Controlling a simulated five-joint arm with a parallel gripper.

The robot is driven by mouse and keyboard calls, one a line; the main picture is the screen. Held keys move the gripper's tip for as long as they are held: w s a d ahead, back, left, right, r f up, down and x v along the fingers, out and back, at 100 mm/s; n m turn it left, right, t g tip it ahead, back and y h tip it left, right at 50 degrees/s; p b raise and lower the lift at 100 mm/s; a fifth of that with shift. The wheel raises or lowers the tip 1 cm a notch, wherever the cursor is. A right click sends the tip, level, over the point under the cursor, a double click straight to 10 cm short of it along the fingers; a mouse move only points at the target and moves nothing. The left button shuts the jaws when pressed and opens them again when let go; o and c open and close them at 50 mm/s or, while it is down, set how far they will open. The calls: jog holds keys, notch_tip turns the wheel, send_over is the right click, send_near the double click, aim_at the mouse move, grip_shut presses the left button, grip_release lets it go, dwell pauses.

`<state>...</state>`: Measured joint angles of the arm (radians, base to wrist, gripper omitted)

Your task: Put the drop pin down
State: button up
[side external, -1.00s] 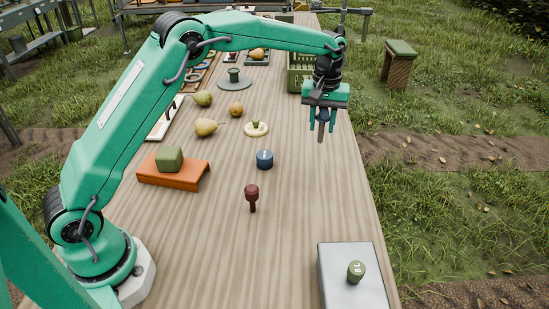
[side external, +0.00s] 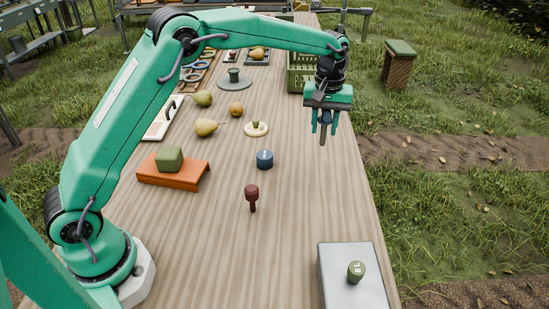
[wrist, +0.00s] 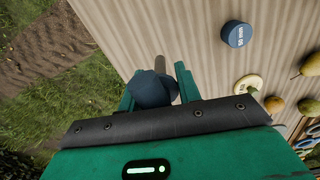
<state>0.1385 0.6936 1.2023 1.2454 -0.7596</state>
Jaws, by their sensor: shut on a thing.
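My gripper (side external: 324,124) hangs over the right edge of the wooden table, pointing down. It is shut on a pin, which I take to be the drop pin (side external: 323,134). Its grey-brown shank points down between the fingers, above the table top. In the wrist view the pin's dark blue head (wrist: 152,90) sits between the green fingers of my gripper (wrist: 157,86), with the brownish shank beyond. Part of the head is hidden by the gripper body.
A blue cap (side external: 264,159), a dark red knobbed piece (side external: 252,194) and a cream disc (side external: 257,129) stand left of my gripper. Pears (side external: 206,127) lie farther left. The table between is clear.

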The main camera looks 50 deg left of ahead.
jog(key=s+d, duration=0.5)
jog(key=s, duration=0.3)
jog(key=s+d, duration=0.6)
jog(key=s, duration=0.3)
jog(key=s+a+f, duration=0.1)
jog(key=s+f, duration=0.2)
jog(key=s, duration=1.7)
jog(key=shift+s, duration=0.3)
jog(key=shift+a, duration=0.1)
jog(key=shift+f, duration=2.2)
jog(key=shift+f, duration=0.1)
jog(key=shift+f, duration=1.7)
